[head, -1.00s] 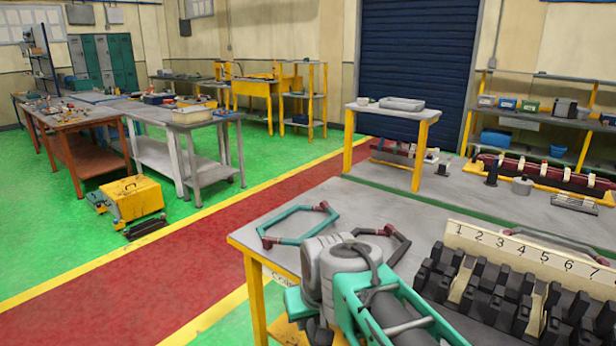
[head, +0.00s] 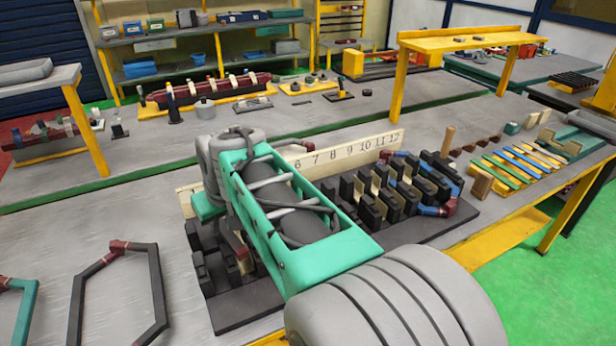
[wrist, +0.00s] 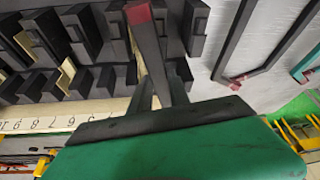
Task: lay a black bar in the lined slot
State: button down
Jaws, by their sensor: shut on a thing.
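My gripper (wrist: 162,92) shows in the wrist view, shut on a dark bar (wrist: 148,50) with a dark red end. The bar is over or among the black blocks of the slotted rack; I cannot tell whether it touches them. In the head view my arm hides the gripper and most of the bar. The rack (head: 240,308) has rows of black blocks with slots between them. Some slots show cream liners, one in the wrist view (wrist: 65,74). A cream number strip (head: 345,150) runs along its back, with 6 to 12 readable.
A black six-sided frame (head: 157,290) and a teal one (head: 26,315) lie left of the rack. Blue and red pieces (head: 432,208) sit at its right end. Coloured strips (head: 515,165) and a wooden peg (head: 447,140) are farther right.

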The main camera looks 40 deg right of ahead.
jog(key=s+d+r+m+p, duration=0.1)
jog(key=s+d+m, duration=0.15)
jog(key=d, duration=2.05)
jog(key=shift+h, duration=0.5)
jog(key=f+b, duration=0.3)
jog(key=f, duration=0.1)
jog(key=shift+s+a, duration=0.3)
jog(key=shift+s, duration=0.1)
jog(key=shift+f+b, duration=0.3)
jog(key=shift+b, duration=0.1)
jog(key=shift+s+f+b, duration=0.2)
jog(key=shift+f+b, duration=1.15)
jog(key=shift+f, duration=0.4)
jog(key=c, duration=1.1)
grip_release()
jog(key=shift+c, duration=0.2)
